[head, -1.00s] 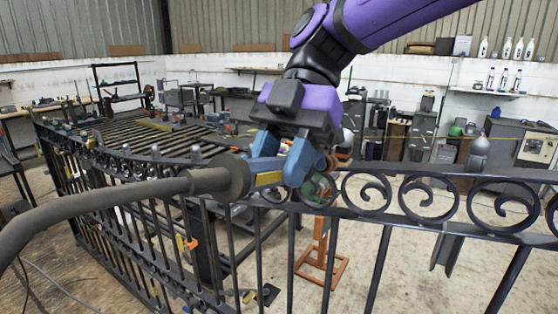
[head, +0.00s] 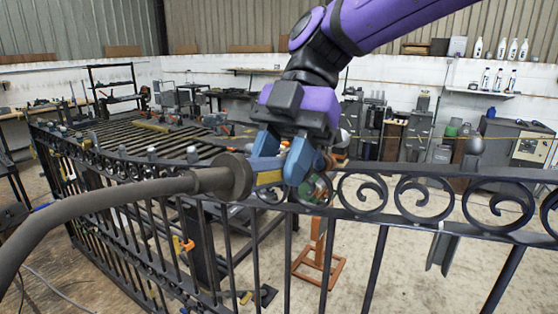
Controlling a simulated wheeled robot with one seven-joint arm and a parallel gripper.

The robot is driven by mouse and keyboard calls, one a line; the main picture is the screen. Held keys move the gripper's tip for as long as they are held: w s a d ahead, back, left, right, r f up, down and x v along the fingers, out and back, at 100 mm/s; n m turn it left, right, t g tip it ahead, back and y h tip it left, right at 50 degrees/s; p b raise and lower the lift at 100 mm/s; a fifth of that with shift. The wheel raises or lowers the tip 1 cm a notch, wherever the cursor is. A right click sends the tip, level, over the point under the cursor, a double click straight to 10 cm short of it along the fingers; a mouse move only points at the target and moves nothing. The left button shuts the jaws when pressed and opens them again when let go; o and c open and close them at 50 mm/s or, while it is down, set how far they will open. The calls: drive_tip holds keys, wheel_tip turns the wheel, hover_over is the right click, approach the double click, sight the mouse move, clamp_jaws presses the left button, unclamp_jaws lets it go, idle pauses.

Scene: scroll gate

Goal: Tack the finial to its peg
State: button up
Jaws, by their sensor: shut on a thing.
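My gripper (head: 285,168) is at the picture's middle, with blue fingers close together just over the gate's scroll rail (head: 430,222). It appears shut on a torch-like tool, of which a yellow part (head: 268,178) shows between the fingers. A thick dark hose (head: 110,194) with a round collar (head: 234,178) runs up to it from the left. A grey ball, perhaps the finial (head: 474,146), shows above the rail on the right. I cannot make out the peg or whether either ball sits on one.
The black iron gate (head: 130,240) spans the foreground, with small knobs along its left part. An orange stand (head: 318,262) stands on the floor behind it. A slatted table (head: 150,136), cabinets (head: 415,138) and shelves line the back. Open floor shows at right.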

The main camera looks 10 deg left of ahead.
sight(231, 166)
drive_tip(key=shift+w+d+f, duration=0.2)
drive_tip(key=shift+w+d, duration=0.05)
drive_tip(key=shift+w, duration=0.35)
idle(0.7)
drive_tip(key=shift+s+a, duration=0.1)
idle(0.6)
drive_tip(key=shift+s+a+r, duration=0.5)
drive_tip(key=shift+s+a, duration=0.1)
drive_tip(key=shift+s, duration=0.85)
drive_tip(key=shift+s+a+r, duration=0.5)
drive_tip(key=shift+s+a, duration=0.05)
drive_tip(key=shift+s, duration=0.9)
drive_tip(key=shift+s+a+r, duration=0.5)
drive_tip(key=shift+s+a, duration=0.1)
drive_tip(key=shift+s, duration=0.85)
